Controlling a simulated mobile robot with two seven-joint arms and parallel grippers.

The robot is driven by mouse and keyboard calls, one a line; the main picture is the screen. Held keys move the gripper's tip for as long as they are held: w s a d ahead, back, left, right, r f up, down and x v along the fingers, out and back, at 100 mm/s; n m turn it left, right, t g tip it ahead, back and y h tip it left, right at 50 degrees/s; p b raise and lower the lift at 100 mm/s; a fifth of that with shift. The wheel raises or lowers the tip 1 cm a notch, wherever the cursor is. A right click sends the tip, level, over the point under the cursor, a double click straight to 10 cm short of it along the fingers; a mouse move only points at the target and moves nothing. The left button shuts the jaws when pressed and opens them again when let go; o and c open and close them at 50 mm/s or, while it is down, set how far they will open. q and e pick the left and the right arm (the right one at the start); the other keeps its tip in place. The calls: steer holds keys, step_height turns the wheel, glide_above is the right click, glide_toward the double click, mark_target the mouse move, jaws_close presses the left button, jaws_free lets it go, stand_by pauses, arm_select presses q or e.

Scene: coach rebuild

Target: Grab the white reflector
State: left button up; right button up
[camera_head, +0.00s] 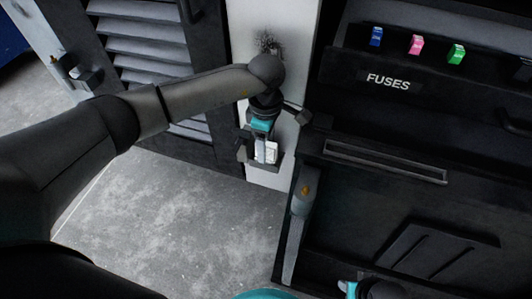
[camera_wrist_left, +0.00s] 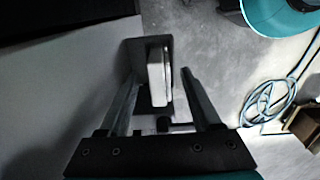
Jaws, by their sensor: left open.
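The white reflector (camera_head: 267,152) is a small pale block in a dark holder low on the white post in the head view. In the left wrist view the reflector (camera_wrist_left: 157,76) stands upright against a dark backing plate. My left gripper (camera_head: 262,143) is at the holder, pointing down at the reflector. In the left wrist view its two fingers (camera_wrist_left: 160,88) are spread, one on each side of the reflector, with gaps visible. Part of what looks like my right gripper (camera_head: 372,288) shows at the bottom edge of the head view; its jaws cannot be made out.
A dark cabinet with a FUSES label (camera_head: 388,82) stands right, with blue (camera_head: 376,37), pink (camera_head: 416,45) and green (camera_head: 456,54) fuses on its ledge. A grey-handled tool (camera_head: 303,200) is at its left edge. A coiled blue hose (camera_wrist_left: 268,102) lies on the floor.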

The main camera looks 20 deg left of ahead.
arm_select(q)
jaws_close()
stand_by(0.3)
steer(key=shift+r, duration=0.15)
stand_by(0.4)
